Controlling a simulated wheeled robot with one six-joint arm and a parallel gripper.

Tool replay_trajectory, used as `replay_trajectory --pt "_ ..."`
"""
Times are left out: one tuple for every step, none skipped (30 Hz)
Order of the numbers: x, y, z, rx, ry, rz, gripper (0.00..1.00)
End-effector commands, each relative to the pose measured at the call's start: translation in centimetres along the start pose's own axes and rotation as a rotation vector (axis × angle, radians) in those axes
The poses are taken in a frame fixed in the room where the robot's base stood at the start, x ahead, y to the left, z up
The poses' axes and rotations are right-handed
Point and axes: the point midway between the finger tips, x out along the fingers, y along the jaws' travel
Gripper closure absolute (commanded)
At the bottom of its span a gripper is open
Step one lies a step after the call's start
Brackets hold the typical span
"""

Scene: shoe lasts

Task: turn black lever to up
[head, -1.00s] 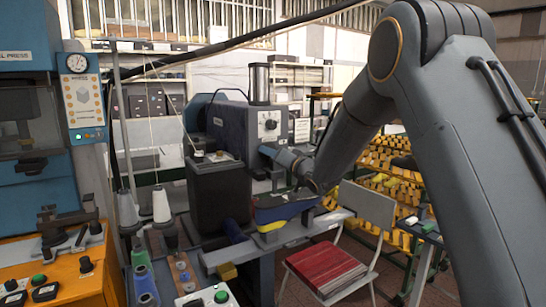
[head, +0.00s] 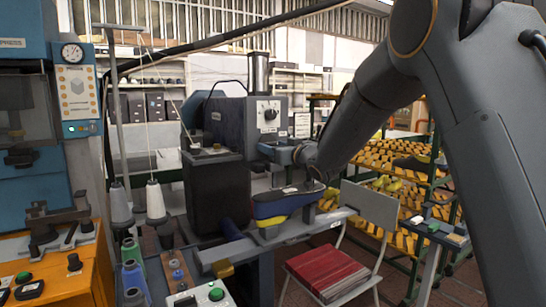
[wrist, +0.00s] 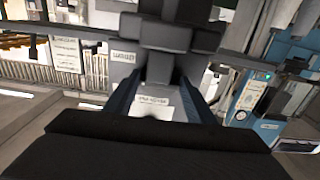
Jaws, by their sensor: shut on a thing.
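The grey machine (head: 268,114) with a round knob stands mid-picture in the head view. My arm reaches its front, above a blue and yellow shoe-shaped piece (head: 285,203) on the bench. My jaws are hard to make out in the head view. In the wrist view my gripper (wrist: 162,78) shows two dark blue-grey fingers reaching toward a grey block (wrist: 180,36). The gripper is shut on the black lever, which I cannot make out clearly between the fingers. The lever's angle cannot be told.
A blue press (head: 28,110) and an orange bench (head: 72,275) stand at left.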

Motion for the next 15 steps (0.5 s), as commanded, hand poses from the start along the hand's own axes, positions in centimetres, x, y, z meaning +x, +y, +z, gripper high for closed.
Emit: replay_trajectory --pt "0.09 0.10 0.27 -0.045 0.002 0.001 0.72" --pt "0.09 0.11 0.25 -0.073 0.003 0.001 0.72" --pt "0.08 0.12 0.20 -0.111 0.004 0.001 0.72" --pt "0.08 0.13 0.20 -0.140 0.004 0.001 0.72" --pt "0.09 0.15 0.23 -0.168 0.003 0.001 0.72" --pt "0.09 0.16 0.25 -0.204 0.002 0.001 0.72" --pt "0.08 0.17 0.23 -0.231 0.002 0.001 0.72" --pt "0.08 0.18 0.19 -0.258 0.003 0.001 0.72" --pt "0.08 0.19 0.16 -0.292 0.003 0.001 0.72" --pt "0.08 0.20 0.17 -0.316 0.003 0.001 0.72" --pt "0.08 0.22 0.17 -0.339 0.003 0.001 0.72" --pt "0.08 0.23 0.16 -0.370 0.003 0.001 0.72" --pt "0.07 0.24 0.13 -0.391 0.002 0.001 0.72" --pt "0.06 0.24 0.11 -0.413 0.002 0.001 0.72" --pt "0.06 0.24 0.08 -0.439 0.002 0.001 0.72"
